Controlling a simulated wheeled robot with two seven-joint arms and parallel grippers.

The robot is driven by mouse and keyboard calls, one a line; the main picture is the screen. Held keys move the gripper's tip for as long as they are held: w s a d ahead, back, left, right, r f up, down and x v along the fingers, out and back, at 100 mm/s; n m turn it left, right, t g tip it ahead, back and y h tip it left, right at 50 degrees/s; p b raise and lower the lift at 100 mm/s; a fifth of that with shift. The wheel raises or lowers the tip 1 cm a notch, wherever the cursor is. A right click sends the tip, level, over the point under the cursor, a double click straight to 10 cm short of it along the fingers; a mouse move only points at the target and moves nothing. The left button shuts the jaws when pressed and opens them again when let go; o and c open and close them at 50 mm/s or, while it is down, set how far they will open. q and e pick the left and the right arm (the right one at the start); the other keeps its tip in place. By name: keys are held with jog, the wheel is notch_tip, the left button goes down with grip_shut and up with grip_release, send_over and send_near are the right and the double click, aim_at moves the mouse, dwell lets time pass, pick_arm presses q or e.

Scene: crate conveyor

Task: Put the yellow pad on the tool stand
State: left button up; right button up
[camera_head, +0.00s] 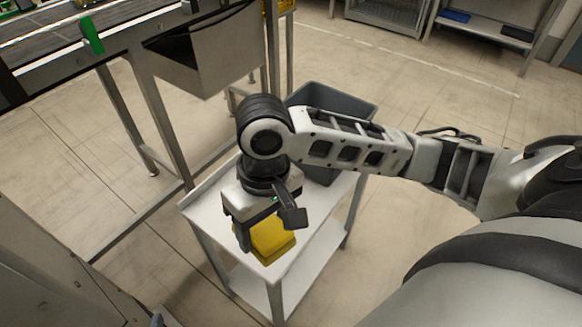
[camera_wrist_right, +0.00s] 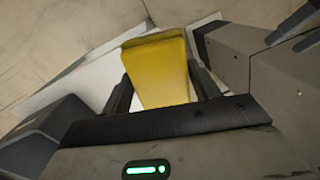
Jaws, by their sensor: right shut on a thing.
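The yellow pad (camera_head: 272,240) is a soft-looking block, held over the near corner of a white two-level stand (camera_head: 200,207). My right gripper (camera_head: 262,232) is shut on the pad and reaches down from above. In the right wrist view the pad (camera_wrist_right: 158,70) sits between the two fingers (camera_wrist_right: 160,95), with the white stand top (camera_wrist_right: 95,75) behind it. I cannot tell whether the pad touches the stand top. My left gripper is in neither view.
A dark grey bin (camera_head: 345,98) stands at the back of the stand, partly behind my right arm. A metal chute (camera_head: 215,50) and the conveyor frame (camera_head: 110,50) are at the upper left. A shelf (camera_head: 480,25) is at the far right. Open floor lies right of the stand.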

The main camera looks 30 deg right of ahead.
jog(key=s+d+r+n+h, duration=0.1)
jog(key=s+d+n, duration=0.1)
jog(key=d, duration=0.3)
jog(key=shift+t, duration=0.3)
jog(key=w+d+f+b, duration=0.1)
jog(key=w+f, duration=0.1)
jog(key=w, duration=0.2)
jog(key=w+f+b, duration=0.1)
jog(key=w+f, duration=0.2)
jog(key=w, duration=0.1)
jog(key=w+d+f+b, duration=0.1)
jog(key=w+f, duration=0.2)
jog(key=w, duration=0.1)
jog(key=shift+w+d+f, duration=0.1)
jog(key=shift+d+f, duration=0.1)
jog(key=shift+d, duration=0.1)
jog(key=shift+w+d+f+b, duration=0.1)
jog(key=shift+w+f+b, duration=0.4)
jog(key=shift+f, duration=0.2)
notch_tip(320, 180, down, 2)
jog(key=shift+f+b, duration=0.2)
jog(key=shift+b, duration=0.25)
jog(key=shift+f, duration=0.3)
jog(key=o, duration=1)
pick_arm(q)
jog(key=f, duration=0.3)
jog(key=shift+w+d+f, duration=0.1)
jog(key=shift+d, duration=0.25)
